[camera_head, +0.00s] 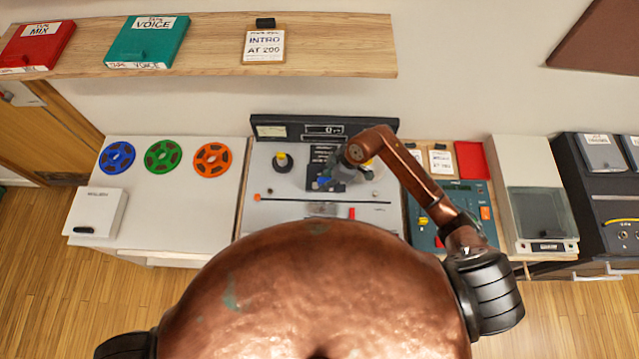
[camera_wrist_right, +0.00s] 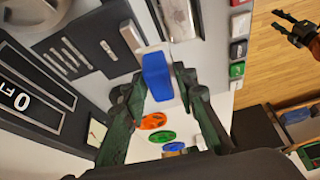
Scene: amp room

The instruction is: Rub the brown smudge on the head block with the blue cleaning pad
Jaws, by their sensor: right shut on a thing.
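My right gripper (camera_head: 328,178) reaches over the tape machine (camera_head: 262,210) from the right. It is shut on the blue cleaning pad (camera_wrist_right: 157,76), whose blue body sits between the fingertips in the wrist view. I cannot clearly make out the brown smudge. My left gripper (camera_wrist_right: 289,28) is open and empty over the floor in the wrist view.
Blue, green and orange reels (camera_head: 163,156) lie on the left white counter (camera_head: 180,215). A meter panel (camera_head: 324,128) rises behind the deck. A teal control unit (camera_head: 455,212) and a clear-lidded box (camera_head: 536,212) stand right. A wooden shelf (camera_head: 340,45) overhangs the back wall.

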